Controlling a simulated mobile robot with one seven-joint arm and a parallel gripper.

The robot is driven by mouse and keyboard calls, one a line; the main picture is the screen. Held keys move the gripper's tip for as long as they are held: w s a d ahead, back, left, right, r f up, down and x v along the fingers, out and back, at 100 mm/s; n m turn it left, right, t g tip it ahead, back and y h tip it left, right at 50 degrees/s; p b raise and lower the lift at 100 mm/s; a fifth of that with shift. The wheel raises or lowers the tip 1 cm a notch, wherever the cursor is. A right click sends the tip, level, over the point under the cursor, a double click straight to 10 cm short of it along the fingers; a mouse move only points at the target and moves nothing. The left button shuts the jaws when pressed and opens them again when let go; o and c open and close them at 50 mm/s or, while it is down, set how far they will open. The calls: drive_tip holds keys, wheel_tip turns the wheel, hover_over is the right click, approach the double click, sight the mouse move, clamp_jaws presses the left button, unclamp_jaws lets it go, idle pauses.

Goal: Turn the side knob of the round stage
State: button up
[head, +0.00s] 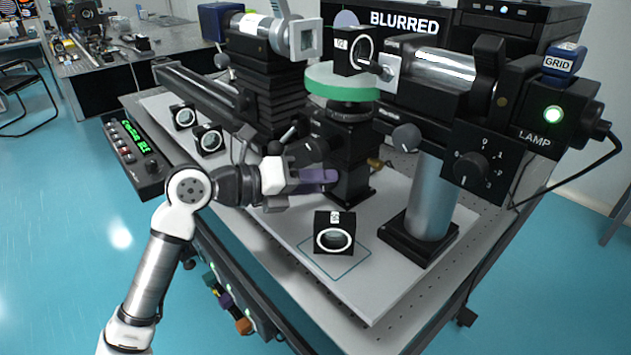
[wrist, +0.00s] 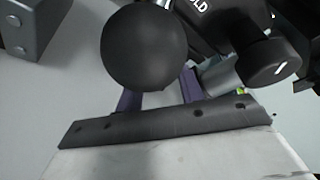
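The round stage (head: 342,82) has a white top and a green rim and sits on a black post in the head view. My gripper (head: 326,181), with purple fingers, is low beside this post, pointing right. In the wrist view the two purple fingers stand apart with a gap between them, so the gripper is open. A dark round knob (wrist: 144,47) looms there, covering the finger ends; I cannot tell whether it is between them or touching. A black cylindrical knob (wrist: 270,62) is to its right. A dark knob (head: 316,150) shows just above my gripper in the head view.
A framed lens block (head: 334,232) stands on the board in front of my gripper. The lamp housing (head: 540,115) and its silver post (head: 431,197) are to the right. More lens blocks (head: 208,139) and a control box (head: 133,152) are on the left.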

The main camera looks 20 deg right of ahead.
drive_tip(key=b+v, duration=0.2)
drive_tip(key=v, duration=1.1)
drive_tip(key=shift+a, duration=0.35)
drive_tip(key=shift+r, duration=0.15)
wheel_tip(320, 180, up, 4)
drive_tip(key=m+p, duration=0.2)
drive_tip(key=p, duration=0.3)
drive_tip(key=shift+n, duration=0.6)
drive_tip(key=d+f+p, duration=0.2)
drive_tip(key=d, duration=0.2)
drive_tip(key=d+f+p, duration=0.2)
drive_tip(key=d+p, duration=0.1)
drive_tip(key=d, duration=0.1)
drive_tip(key=d+f+p, duration=0.3)
drive_tip(key=d, duration=0.2)
drive_tip(key=shift+w+d, duration=0.15)
drive_tip(key=shift+w, duration=0.1)
